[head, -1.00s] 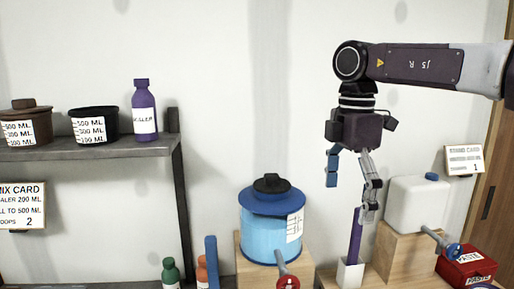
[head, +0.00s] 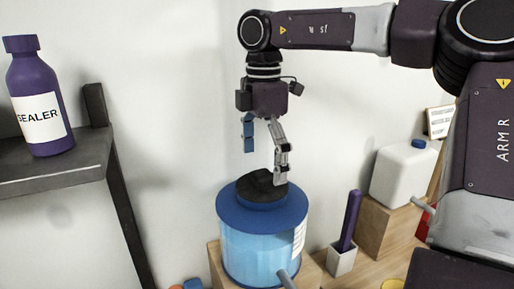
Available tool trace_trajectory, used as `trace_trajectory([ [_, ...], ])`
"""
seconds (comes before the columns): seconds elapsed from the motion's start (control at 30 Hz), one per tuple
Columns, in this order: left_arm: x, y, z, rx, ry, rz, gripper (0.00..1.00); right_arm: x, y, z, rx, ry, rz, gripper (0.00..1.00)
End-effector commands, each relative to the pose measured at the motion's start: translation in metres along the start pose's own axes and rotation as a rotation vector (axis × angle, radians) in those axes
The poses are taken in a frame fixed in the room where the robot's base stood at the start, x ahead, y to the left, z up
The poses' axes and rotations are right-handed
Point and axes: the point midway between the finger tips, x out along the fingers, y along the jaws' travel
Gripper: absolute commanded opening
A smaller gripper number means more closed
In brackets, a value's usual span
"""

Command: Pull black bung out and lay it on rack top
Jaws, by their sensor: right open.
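The black bung (head: 258,188) sits in the top of the blue lidded tank (head: 250,222), low in the middle of the head view. My right gripper (head: 265,164) points down just above the bung, open and empty. Its grey finger overlaps the bung's right edge in the picture; I cannot tell whether it touches. Its blue-tipped finger hangs higher, to the left. The dark rack (head: 75,172) stands at the left, with a purple sealer bottle on its top board. My left gripper is out of view.
The purple sealer bottle (head: 38,100) takes up part of the rack top. Right of the tank are a white holder (head: 341,260) with a purple stick and a white jug (head: 402,175) on a wooden block. Open wall lies between rack and tank.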

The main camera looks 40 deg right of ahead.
Motion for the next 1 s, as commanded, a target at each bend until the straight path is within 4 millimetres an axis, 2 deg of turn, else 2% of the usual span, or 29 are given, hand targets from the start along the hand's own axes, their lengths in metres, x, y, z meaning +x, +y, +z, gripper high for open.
trace_trajectory([
  [0.1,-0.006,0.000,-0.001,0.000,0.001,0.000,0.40,0.019,-0.001,0.000,-0.001,0.001,-0.004,1.00],
  [0.3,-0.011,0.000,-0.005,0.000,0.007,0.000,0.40,0.041,0.000,0.000,0.001,0.000,-0.002,1.00],
  [0.67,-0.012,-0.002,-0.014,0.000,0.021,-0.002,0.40,0.049,0.000,0.000,0.000,-0.001,0.000,1.00],
  [1.0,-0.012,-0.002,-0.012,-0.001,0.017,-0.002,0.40,0.048,0.000,0.000,0.000,-0.001,0.001,0.65],
])
